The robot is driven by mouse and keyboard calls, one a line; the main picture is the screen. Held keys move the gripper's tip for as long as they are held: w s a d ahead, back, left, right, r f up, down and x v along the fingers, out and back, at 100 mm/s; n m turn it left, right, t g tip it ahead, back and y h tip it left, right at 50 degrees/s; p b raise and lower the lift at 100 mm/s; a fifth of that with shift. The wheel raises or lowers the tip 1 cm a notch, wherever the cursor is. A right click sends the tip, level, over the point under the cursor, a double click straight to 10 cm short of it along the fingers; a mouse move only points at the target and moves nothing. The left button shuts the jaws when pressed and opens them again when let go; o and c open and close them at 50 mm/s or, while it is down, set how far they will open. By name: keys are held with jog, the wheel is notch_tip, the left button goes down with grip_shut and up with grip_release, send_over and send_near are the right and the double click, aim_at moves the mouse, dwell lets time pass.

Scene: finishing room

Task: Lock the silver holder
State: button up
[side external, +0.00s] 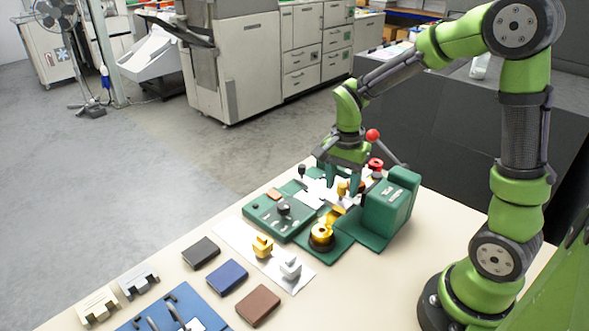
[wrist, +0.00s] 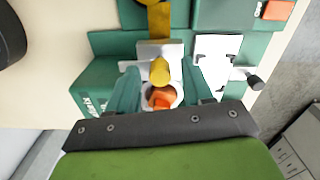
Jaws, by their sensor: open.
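My gripper (side external: 341,184) is over the green machine (side external: 388,208) on the table. In the wrist view its two green fingers (wrist: 160,80) are apart, one on each side of a yellow cylindrical knob (wrist: 160,70). The knob stands in front of a silver bracket (wrist: 152,49); an orange-red part (wrist: 162,101) shows just below it. Whether the fingers touch the knob, I cannot tell. Which silver piece is the holder is unclear. The gripper partly hides the machine's far side.
A lever with a red ball (side external: 372,135) rises close behind my gripper. A white plate (wrist: 213,75) and a black knob (wrist: 254,82) lie right of the fingers. Black, blue and brown pads (side external: 228,277) and a blue tray lie nearer on the table.

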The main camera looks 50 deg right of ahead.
grip_shut()
jog(key=shift+n, duration=0.3)
jog(key=n, duration=0.3)
jog(key=shift+n, duration=0.4)
jog(key=n, duration=0.9)
jog(key=shift+n, duration=2.2)
